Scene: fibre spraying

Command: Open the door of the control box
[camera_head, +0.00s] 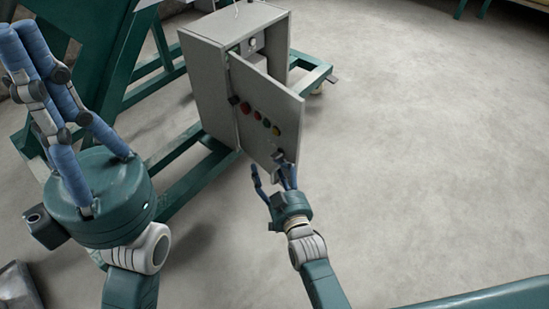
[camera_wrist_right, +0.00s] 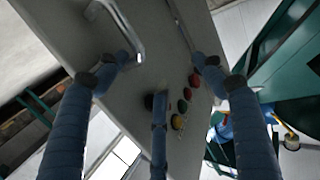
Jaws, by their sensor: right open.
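The grey control box (camera_head: 208,75) stands on a green frame in the head view. Its door (camera_head: 262,95) is partly open, swung out from its left edge, so part of the inside shows above it. The door carries a row of coloured buttons (camera_head: 263,122). My right gripper (camera_head: 273,170) is open at the door's lower end. In the right wrist view its fingers spread in front of the door (camera_wrist_right: 150,75); the left finger's tip is by the metal handle (camera_wrist_right: 128,28), contact unclear. My left gripper (camera_head: 22,40) is raised at the left, fingers extended, apparently empty.
Green frame beams (camera_head: 185,165) run under and beside the box. Large green machinery (camera_head: 110,60) stands behind at the left. The concrete floor (camera_head: 420,150) to the right of the door is clear.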

